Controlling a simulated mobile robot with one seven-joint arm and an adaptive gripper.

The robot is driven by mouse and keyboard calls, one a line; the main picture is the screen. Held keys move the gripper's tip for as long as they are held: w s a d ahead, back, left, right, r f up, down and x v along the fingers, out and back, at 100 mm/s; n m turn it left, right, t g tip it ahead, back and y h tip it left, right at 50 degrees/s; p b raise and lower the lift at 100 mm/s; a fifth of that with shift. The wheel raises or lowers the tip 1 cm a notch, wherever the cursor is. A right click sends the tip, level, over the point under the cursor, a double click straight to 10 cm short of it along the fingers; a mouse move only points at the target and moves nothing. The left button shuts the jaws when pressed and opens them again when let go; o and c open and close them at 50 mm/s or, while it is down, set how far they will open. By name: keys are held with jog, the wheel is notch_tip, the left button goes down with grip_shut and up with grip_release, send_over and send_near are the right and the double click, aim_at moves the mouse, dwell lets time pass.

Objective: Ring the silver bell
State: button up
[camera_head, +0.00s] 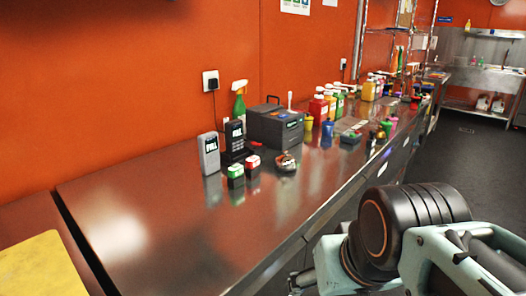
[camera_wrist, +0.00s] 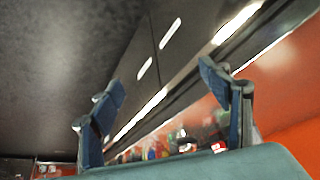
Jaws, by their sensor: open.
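The silver bell (camera_head: 287,162) is a small, shiny, rounded thing on the steel counter, just in front of the dark box-shaped machine in the head view. My gripper shows in the wrist view (camera_wrist: 160,80) with its two blue-grey fingers spread wide and nothing between them. In the head view my arm is at the lower right, in front of the counter's front edge and well apart from the bell. I cannot make out the bell in the tilted, blurred wrist view.
Red and green small boxes (camera_head: 236,175), a grey card terminal (camera_head: 209,153) and the dark machine (camera_head: 275,126) stand around the bell. Bottles and cups line the counter (camera_head: 150,222) farther back. The counter's near left part is clear. A yellow board (camera_head: 38,268) lies at lower left.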

grip_shut()
dwell(0.3)
dwell(1.2)
